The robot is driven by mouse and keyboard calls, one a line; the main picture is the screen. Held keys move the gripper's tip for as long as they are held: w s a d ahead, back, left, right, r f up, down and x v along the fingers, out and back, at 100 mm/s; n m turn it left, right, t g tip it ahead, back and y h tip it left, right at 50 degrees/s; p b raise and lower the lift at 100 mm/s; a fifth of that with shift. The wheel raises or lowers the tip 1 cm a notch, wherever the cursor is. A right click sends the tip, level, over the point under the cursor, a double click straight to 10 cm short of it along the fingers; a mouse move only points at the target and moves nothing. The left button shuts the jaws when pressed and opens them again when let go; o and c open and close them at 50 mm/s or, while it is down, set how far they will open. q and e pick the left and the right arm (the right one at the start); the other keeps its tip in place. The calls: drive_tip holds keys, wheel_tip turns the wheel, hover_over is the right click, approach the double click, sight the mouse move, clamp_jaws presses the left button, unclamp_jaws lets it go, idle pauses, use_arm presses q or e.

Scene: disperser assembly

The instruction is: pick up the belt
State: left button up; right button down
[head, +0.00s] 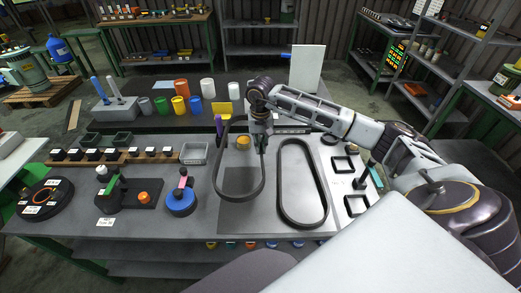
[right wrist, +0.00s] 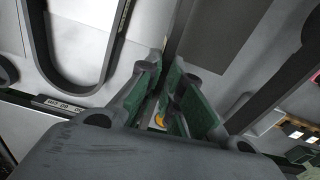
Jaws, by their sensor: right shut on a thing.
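A black belt (head: 222,194), a long closed loop, is held by my right gripper (head: 262,146). The gripper is shut on the right side of the loop, and the belt appears tilted above the grey work surface. In the right wrist view, my right gripper (right wrist: 166,95) has its green finger pads close together around a dark strip of this belt (right wrist: 176,32). A second black belt (head: 282,192) lies flat to the right of the held one; its rounded end also shows in the right wrist view (right wrist: 40,45). My left gripper is not in view.
A blue round part (head: 181,202), a black fixture (head: 104,193) and a grey tray (head: 194,153) stand left of the belts. Small black square frames (head: 355,205) lie right. Several coloured cups stand behind. A white panel (head: 306,70) rises at the back.

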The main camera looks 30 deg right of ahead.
wheel_tip(320, 180, up, 7)
drive_tip(key=p, duration=0.2)
drive_tip(key=shift+r+p, duration=0.1)
drive_tip(key=shift+p, duration=0.25)
drive_tip(key=shift+r, duration=0.45)
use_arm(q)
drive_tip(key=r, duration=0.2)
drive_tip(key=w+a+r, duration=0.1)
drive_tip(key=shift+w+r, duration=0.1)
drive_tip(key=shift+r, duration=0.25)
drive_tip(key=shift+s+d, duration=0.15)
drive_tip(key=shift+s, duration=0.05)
